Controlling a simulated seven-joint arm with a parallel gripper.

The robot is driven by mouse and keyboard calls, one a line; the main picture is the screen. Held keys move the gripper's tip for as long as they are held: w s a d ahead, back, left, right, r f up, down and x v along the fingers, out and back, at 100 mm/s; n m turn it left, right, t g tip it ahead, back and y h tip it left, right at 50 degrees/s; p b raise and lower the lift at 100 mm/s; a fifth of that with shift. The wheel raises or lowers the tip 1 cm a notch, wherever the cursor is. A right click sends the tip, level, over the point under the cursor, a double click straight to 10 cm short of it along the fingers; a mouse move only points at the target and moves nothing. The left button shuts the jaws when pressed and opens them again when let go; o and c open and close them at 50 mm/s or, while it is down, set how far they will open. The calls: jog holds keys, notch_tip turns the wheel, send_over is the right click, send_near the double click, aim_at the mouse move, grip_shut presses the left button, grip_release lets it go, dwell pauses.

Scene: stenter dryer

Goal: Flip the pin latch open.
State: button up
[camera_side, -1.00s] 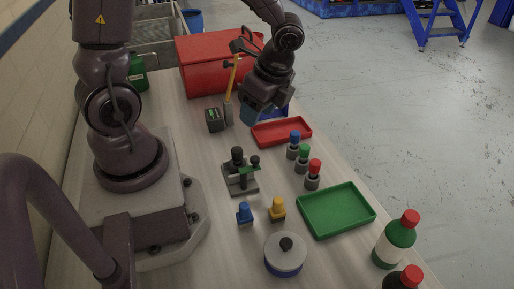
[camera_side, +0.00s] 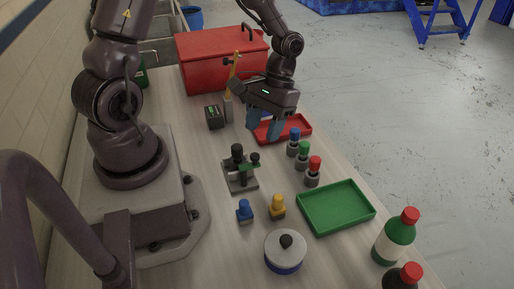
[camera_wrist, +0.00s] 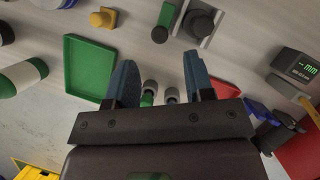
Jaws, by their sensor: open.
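The pin latch (camera_side: 240,178) stands upright on the table's middle in the side view. It has a grey base plate, a tall black knob and a smaller dark green knob on a lever at its right. In the wrist view the latch (camera_wrist: 205,28) is at the top, with its lever knob to the left of its body. My gripper (camera_side: 264,125) is open and empty, behind and to the right of the latch, over the near part of the red tray. Its two blue fingers (camera_wrist: 161,72) point towards the latch side in the wrist view and do not touch it.
Blue, green and red pegs (camera_side: 303,152) stand right of the latch. A red tray (camera_side: 298,127), green tray (camera_side: 335,208), blue knob (camera_side: 244,211), yellow knob (camera_side: 277,207) and round lidded pot (camera_side: 285,255) are nearby. A digital gauge (camera_side: 214,116) and red toolbox (camera_side: 205,70) stand behind.

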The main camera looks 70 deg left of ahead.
aim_at(257, 157)
jog(key=x, duration=0.5)
jog(key=shift+s+d+f, duration=0.1)
jog(key=shift+f, duration=0.25)
grip_shut()
jog(key=shift+m, duration=0.3)
jog(key=shift+d+m+y, duration=0.45)
jog(key=shift+m+y, duration=0.05)
jog(key=shift+m, duration=0.7)
jog(key=shift+s+d+m+y, duration=0.1)
jog(key=shift+d+m+y, duration=0.15)
jog(key=shift+m, duration=0.5)
jog(key=shift+d+m+y, duration=0.15)
jog(key=shift+m+y, duration=0.2)
jog(key=shift+m, duration=0.4)
grip_release()
